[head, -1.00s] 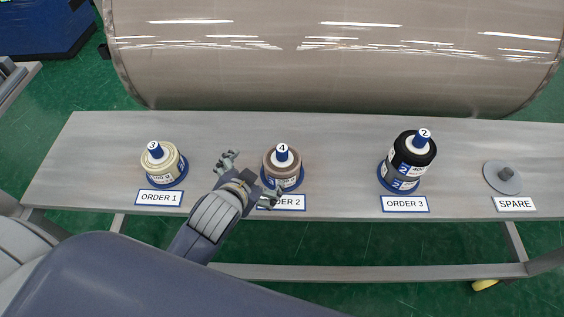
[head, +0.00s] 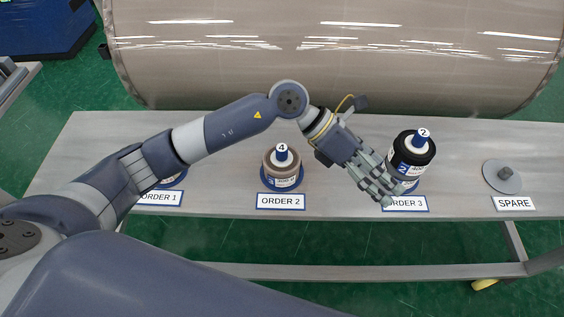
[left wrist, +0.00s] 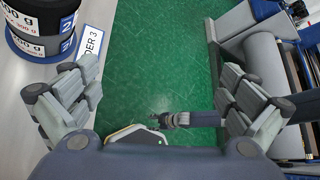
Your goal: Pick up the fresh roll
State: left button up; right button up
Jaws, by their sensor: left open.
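At ORDER 3 a black roll (head: 414,150) with a white "2" on its blue post top sits on a second roll, stacked on a blue base. At ORDER 2 a brownish roll (head: 282,168) stands on its post marked "4". The ORDER 1 roll is hidden behind my left arm. My left gripper (head: 376,187) is open and empty, just left of and in front of the ORDER 3 stack. In the left wrist view its spread fingers (left wrist: 158,95) have floor between them, and the black stack (left wrist: 42,24) is at upper left, outside them. Which roll is fresh I cannot tell.
The grey bench (head: 335,160) carries all stations. A large beige cylinder (head: 330,60) lies behind the bench. Bench surface is clear between ORDER 3 and SPARE.

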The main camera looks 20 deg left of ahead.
aim_at(282, 148)
pick_arm(q)
jog(key=w+a+f+y, duration=0.2)
jog(key=a+y, duration=0.1)
jog(key=a, duration=0.4)
jog(key=w+a+f+t+y, duration=0.1)
jog(key=w+a+y, duration=0.2)
jog(key=a, duration=0.5)
jog(key=w+a+f+y, duration=0.2)
jog(key=w+a+y, duration=0.1)
jog(key=a+y, duration=0.2)
jog(key=shift+a+f+m+t, duration=0.15)
jog(key=shift+a+f+m, duration=0.05)
jog(key=shift+a, duration=0.4)
jog(key=shift+a+f+m+t, duration=0.15)
jog(key=shift+a+m, duration=0.05)
jog(key=shift+a, duration=0.35)
notch_tip(282, 148, down, 5)
jog(key=shift+a+r+p, duration=0.1)
jog(key=shift+r+p, duration=0.1)
jog(key=shift+p, duration=0.4)
notch_tip(282, 148, down, 5)
jog(key=shift+a+r+p, duration=0.1)
jog(key=shift+p, duration=0.9)
jog(key=shift+f, duration=0.5)
jog(key=c, duration=1.2)
